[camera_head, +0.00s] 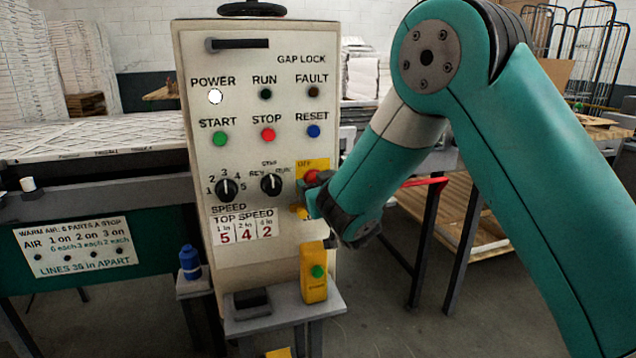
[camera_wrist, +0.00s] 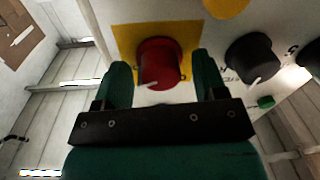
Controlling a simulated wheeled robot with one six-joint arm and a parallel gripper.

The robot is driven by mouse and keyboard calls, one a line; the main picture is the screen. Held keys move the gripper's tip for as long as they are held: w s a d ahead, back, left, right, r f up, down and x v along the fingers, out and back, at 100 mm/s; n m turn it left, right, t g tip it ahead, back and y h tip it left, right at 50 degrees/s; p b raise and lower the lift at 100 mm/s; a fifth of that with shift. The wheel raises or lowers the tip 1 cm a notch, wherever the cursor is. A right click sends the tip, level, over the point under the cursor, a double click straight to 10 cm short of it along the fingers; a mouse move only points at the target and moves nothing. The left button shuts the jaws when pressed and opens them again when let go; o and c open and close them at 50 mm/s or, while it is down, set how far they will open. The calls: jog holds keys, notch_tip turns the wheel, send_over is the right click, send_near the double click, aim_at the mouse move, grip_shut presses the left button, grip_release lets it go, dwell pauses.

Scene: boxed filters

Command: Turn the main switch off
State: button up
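The main switch is a red round knob (camera_head: 312,176) on a yellow plate (camera_head: 320,163) at the right of the grey control panel (camera_head: 200,170). The word above it looks like OFF. In the wrist view, the red knob (camera_wrist: 160,60) stands between the two green fingers of my gripper (camera_wrist: 162,70). The fingers are spread, one on each side, with a gap at the right finger; contact at the left finger is unclear. A pale pointer mark shows on the knob's lower left there. In the head view, my gripper (camera_head: 316,194) partly hides the plate. The POWER lamp (camera_head: 215,96) glows white.
Black selector knobs (camera_head: 271,184) sit left of the switch; one shows close by in the wrist view (camera_wrist: 252,58). A yellow box with a green button (camera_head: 314,272) stands below. A blue bottle (camera_head: 190,262) stands at lower left. A red bar (camera_head: 420,183) lies right of the panel.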

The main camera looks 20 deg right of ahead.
jog(key=c, duration=0.9)
jog(key=shift+n, duration=0.3)
jog(key=shift+a+n+g+h+p, duration=0.2)
jog(key=shift+n+p, duration=1.1)
jog(key=shift+n, duration=2.85)
jog(key=shift+d+n+g+h+p, duration=0.2)
jog(key=shift+n+p, duration=1.1)
jog(key=shift+n, duration=2.85)
jog(key=shift+a, duration=0.15)
jog(key=o, duration=0.9)
